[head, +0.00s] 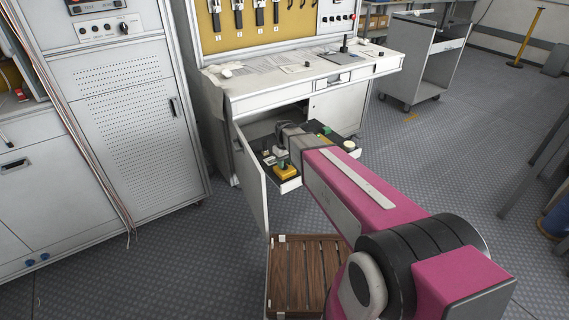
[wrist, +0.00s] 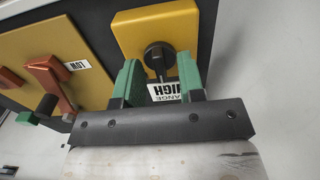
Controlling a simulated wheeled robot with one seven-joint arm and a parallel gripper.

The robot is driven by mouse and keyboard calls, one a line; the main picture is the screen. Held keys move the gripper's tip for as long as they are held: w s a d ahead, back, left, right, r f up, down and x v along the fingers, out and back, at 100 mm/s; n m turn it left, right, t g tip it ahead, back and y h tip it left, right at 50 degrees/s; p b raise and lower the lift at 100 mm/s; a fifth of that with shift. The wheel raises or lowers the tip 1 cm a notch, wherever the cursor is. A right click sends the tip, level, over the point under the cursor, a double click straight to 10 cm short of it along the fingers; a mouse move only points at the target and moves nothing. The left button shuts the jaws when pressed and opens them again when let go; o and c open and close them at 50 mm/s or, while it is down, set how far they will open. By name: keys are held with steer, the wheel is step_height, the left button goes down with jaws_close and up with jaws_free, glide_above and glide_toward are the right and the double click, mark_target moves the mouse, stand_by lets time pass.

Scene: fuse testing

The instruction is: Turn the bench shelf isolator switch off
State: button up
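In the wrist view, my gripper (wrist: 160,78) has its two green fingers apart, one on either side below a black round knob (wrist: 158,55). The knob sits on a yellow box (wrist: 140,28) with a label reading "RANGE HIGH". I cannot tell whether the fingers touch the knob. To its left is a yellow plate (wrist: 50,42) with an orange-red handle (wrist: 50,80) and a "LOW" label. No part is plainly marked as the isolator. In the head view, my arm hides much of the pulled-out shelf (head: 291,185), which carries a yellow box (head: 285,173) and other small parts.
An open cabinet door (head: 250,175) stands left of the shelf, under the white workbench (head: 300,88). A slatted wooden platform (head: 305,270) is on the floor below. A grey trolley (head: 420,60) stands at the back right. The floor to the right is mostly clear.

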mark_target(285, 164)
step_height(285, 164, up, 11)
steer(key=shift+f, duration=0.15)
stand_by(0.4)
steer(key=s+d+f+m, duration=0.2)
steer(key=s+d+m, duration=0.1)
steer(key=s+d, duration=0.6)
steer(key=s+d+f+m, duration=0.3)
steer(key=s+d+m, duration=0.1)
steer(key=s+d, duration=0.5)
steer(key=shift+s+d, duration=0.35)
steer(key=shift+d, duration=0.4)
